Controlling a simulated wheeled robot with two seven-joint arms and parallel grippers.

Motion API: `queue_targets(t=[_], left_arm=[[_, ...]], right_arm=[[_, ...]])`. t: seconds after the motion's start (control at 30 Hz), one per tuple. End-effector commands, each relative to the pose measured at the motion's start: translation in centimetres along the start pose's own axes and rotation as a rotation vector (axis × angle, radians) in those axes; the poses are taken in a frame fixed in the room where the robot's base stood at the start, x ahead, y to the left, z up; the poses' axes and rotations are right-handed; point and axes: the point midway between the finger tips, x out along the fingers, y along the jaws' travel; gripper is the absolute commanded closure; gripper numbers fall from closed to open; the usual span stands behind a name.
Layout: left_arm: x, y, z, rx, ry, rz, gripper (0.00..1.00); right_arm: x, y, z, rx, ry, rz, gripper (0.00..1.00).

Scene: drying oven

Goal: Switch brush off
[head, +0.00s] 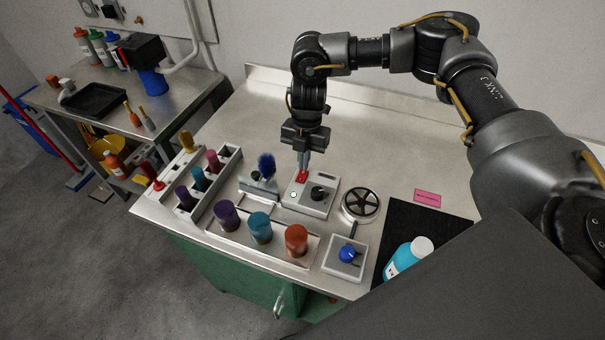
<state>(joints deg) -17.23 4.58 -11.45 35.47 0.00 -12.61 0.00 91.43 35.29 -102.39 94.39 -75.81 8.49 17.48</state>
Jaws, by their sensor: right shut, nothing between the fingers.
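A small light-grey control box (322,207) sits on the steel bench. It carries a red switch (302,176) at its back left, a black knob (319,193) and a pale green lit spot (293,195). A blue brush (266,166) stands upright on a grey holder just left of the box. My right gripper (302,172) points down with its fingers shut and empty. Its tips are at the red switch and partly cover it; I cannot tell whether they touch it. My left gripper is not in view.
A rack (186,212) with coloured cylinders stands left. Purple, teal and orange cups (296,240) stand in front on a tray. A black wheel (361,205), a blue-knob box (345,270) and a white-capped bottle (408,258) on a black mat lie right. The bench behind is clear.

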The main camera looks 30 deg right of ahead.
Motion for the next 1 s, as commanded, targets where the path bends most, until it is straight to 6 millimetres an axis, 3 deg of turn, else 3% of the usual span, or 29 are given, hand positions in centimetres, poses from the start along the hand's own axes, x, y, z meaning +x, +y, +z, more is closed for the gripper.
queue_targets(t=[1.0], left_arm=[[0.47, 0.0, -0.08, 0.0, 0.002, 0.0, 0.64]], right_arm=[[0.82, -0.01, 0.12, 0.0, 0.0, 0.0, 1.0]])
